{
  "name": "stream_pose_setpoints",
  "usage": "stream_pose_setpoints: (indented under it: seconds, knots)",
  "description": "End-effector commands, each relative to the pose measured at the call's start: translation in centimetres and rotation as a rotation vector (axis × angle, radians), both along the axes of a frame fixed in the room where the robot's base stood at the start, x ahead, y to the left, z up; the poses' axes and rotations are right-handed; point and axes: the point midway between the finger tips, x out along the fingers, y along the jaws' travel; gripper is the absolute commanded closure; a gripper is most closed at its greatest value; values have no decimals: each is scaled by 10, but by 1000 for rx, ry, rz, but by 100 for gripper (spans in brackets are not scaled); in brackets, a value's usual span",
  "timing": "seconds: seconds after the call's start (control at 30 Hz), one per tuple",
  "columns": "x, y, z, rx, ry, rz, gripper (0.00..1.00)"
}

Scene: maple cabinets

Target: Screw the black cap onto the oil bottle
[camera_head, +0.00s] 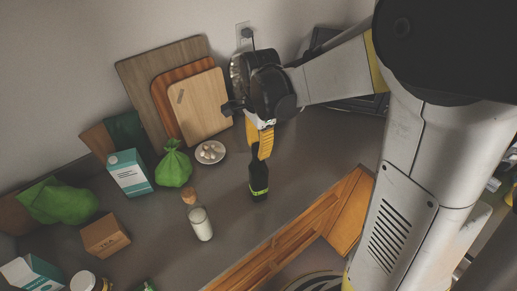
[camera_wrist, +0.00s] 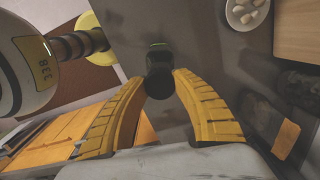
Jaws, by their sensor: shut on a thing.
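The dark oil bottle (camera_head: 257,173) with a green band stands upright on the grey counter in the head view. My gripper (camera_head: 264,154) points down right above it with its yellow fingers at the bottle's top. In the wrist view, my gripper (camera_wrist: 162,76) has its fingertips on both sides of the round black cap (camera_wrist: 158,88). The fingers are shut on the cap. The bottle (camera_wrist: 160,60) shows beyond the cap, in line with it. The cap hides the bottle's neck, so I cannot tell how far the cap sits on it.
A glass jar (camera_head: 201,226) with a cork-coloured stopper and a small plate (camera_head: 210,152) of white pieces stand left of the bottle. A green bag (camera_head: 174,167), a carton (camera_head: 129,174) and cutting boards (camera_head: 207,108) are farther left and back. The counter edge is in front.

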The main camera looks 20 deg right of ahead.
Motion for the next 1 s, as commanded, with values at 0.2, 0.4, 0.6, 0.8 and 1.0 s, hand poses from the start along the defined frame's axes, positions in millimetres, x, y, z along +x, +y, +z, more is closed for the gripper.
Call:
stream_pose_setpoints:
  seconds: [0.2, 0.4, 0.6, 0.8, 1.0]
  knots:
    - [0, 0, 0, 0, 0, -1, 82]
    - [0, 0, -3, 0, 0, -238, 82]
    - [0, 0, -3, 0, 0, -493, 82]
    - [0, 0, -3, 0, 0, -523, 82]
    - [0, 0, -3, 0, 1, -531, 82]
